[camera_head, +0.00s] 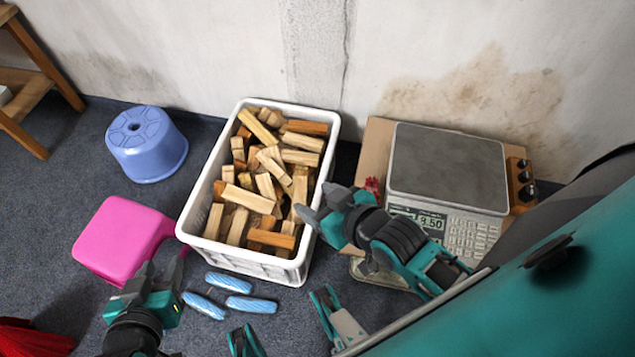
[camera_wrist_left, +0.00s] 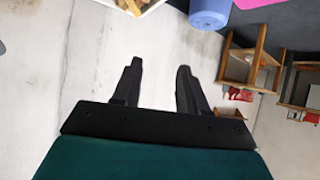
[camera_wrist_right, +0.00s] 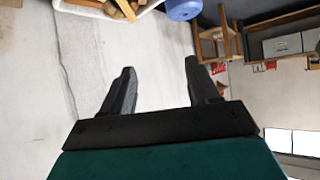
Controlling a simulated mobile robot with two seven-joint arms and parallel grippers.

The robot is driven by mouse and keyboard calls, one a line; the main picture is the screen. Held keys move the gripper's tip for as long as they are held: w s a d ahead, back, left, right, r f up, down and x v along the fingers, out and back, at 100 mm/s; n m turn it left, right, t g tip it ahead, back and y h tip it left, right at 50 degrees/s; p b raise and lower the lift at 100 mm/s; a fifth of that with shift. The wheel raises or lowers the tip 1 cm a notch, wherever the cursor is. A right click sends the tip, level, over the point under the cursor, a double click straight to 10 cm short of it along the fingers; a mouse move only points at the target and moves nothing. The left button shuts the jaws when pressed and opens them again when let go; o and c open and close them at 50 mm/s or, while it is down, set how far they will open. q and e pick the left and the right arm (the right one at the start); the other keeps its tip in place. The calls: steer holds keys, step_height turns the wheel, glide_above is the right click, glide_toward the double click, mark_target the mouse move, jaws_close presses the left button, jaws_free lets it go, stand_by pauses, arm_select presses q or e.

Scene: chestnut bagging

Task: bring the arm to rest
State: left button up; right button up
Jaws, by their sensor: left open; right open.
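My left gripper (camera_head: 161,270) is open and empty at the lower left of the head view, in front of the pink stool. Its two black fingers stand apart with nothing between them in the left wrist view (camera_wrist_left: 159,68). My right gripper (camera_head: 318,203) is open near the right rim of the white crate (camera_head: 186,222). It appears above the crate's right side, and the exact gap cannot be told. In the right wrist view its fingers (camera_wrist_right: 159,66) are spread and empty, with pale wall behind them.
The white crate is full of wood blocks (camera_head: 248,198). A scale (camera_head: 448,168) stands on a board at the right. A pink stool (camera_head: 118,240), a blue stool (camera_head: 146,145) and several blue rolls (camera_head: 252,304) are on the dark floor. A wooden shelf (camera_head: 40,80) is at the far left.

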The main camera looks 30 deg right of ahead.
arm_select(q)
steer(key=s+a+r+y+p, duration=0.1)
steer(key=a+r+p, duration=0.2)
steer(key=r+p, duration=0.3)
steer(key=p, duration=0.4)
steer(key=shift+s+r, duration=0.15)
steer(key=shift+s, duration=0.1)
arm_select(e)
step_height(320, 180, up, 6)
steer(key=s+d+h, duration=0.1)
steer(key=d, duration=0.2)
steer(key=shift+s, duration=0.25)
